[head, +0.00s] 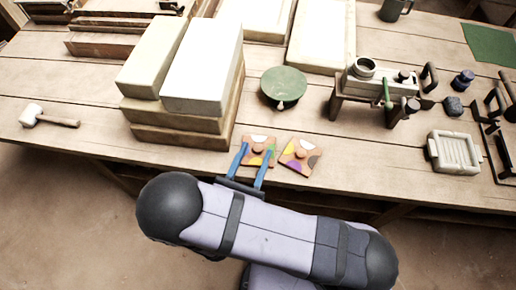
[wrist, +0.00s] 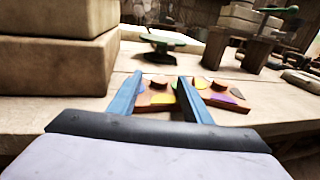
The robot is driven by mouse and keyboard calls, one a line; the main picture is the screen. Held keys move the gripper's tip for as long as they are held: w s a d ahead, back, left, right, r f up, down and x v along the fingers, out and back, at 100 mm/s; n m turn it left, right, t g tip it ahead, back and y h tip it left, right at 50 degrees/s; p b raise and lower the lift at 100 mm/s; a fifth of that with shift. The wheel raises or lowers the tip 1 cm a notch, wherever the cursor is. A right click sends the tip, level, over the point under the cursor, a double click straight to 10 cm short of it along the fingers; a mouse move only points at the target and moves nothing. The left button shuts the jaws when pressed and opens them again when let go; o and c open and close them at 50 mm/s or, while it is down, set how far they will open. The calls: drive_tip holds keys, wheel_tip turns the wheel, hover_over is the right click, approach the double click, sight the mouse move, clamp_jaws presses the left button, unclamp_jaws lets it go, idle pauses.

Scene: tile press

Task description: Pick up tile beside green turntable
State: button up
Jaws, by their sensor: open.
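Two square orange-brown tiles with coloured patches and a round knob lie on the table in front of the green turntable (head: 284,84). The left tile (head: 258,151) is between or just beyond the blue fingers of my gripper (head: 251,164). The right tile (head: 300,156) lies just right of the fingers. In the wrist view, my gripper (wrist: 155,92) is open, with the left tile (wrist: 157,98) showing between its fingers and the right tile (wrist: 224,97) partly behind the right finger. The turntable (wrist: 160,44) stands behind. I cannot tell whether the fingers touch the left tile.
Stacked pale and brown blocks (head: 180,121) stand close left of the tiles. A press-like device (head: 376,88) stands to the right, with a pale slotted tray (head: 455,152) farther right. A mallet (head: 47,117) lies far left. The table front right of the tiles is clear.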

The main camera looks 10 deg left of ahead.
sight(258, 147)
drive_tip(key=shift+x, duration=1.55)
drive_tip(key=shift+c, duration=0.4)
clamp_jaws()
drive_tip(key=shift+r, duration=0.15)
drive_tip(key=shift+r+p, duration=0.65)
drive_tip(key=shift+r, duration=4.2)
